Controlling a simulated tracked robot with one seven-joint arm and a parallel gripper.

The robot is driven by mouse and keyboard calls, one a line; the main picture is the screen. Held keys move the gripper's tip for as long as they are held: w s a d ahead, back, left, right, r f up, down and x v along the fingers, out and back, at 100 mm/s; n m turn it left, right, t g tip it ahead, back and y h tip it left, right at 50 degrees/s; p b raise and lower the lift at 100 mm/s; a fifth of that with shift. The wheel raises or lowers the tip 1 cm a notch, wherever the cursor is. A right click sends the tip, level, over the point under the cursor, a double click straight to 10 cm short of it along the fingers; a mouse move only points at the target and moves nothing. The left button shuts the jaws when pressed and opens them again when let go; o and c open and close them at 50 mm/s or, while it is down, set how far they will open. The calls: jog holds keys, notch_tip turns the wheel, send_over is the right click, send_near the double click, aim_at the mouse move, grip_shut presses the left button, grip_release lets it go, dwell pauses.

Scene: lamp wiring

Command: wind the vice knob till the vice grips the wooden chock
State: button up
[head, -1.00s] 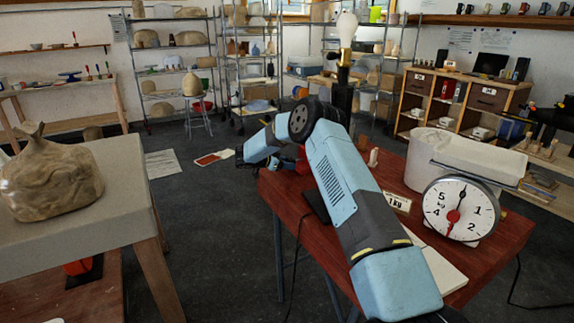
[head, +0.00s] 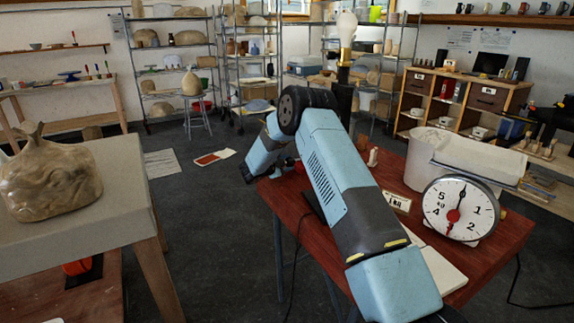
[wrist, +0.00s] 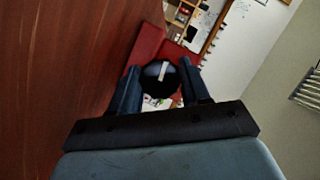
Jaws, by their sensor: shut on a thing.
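In the wrist view my gripper (wrist: 160,82) is shut on the round dark vice knob (wrist: 158,90), one finger on each side. A pale bar or mark shows across the knob's face. The red vice (wrist: 148,42) is right behind the knob, partly hidden by it and the fingers. In the head view my arm covers most of the vice at the table's left edge, and my fingers are hardly visible there. I cannot make out the wooden chock in either view, nor whether the vice jaws touch it.
A grey bench (head: 105,215) with a wrapped lump stands left. Open floor lies between them.

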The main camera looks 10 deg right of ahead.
jog(key=m+t, duration=0.1)
jog(key=m, duration=0.1)
jog(key=m+t+h, duration=0.1)
jog(key=m, duration=0.2)
jog(key=shift+s+f, duration=0.1)
jog(key=shift+f, duration=0.1)
dwell(0.5)
jog(key=shift+f, duration=0.1)
jog(key=o, duration=1)
jog(key=shift+o, duration=0.2)
jog(key=shift+s, duration=0.1)
jog(key=v, duration=1.3)
jog(key=shift+s+a+f, duration=0.15)
jog(key=shift+a+f, duration=0.1)
jog(key=shift+a, duration=0.05)
jog(key=shift+r, duration=0.1)
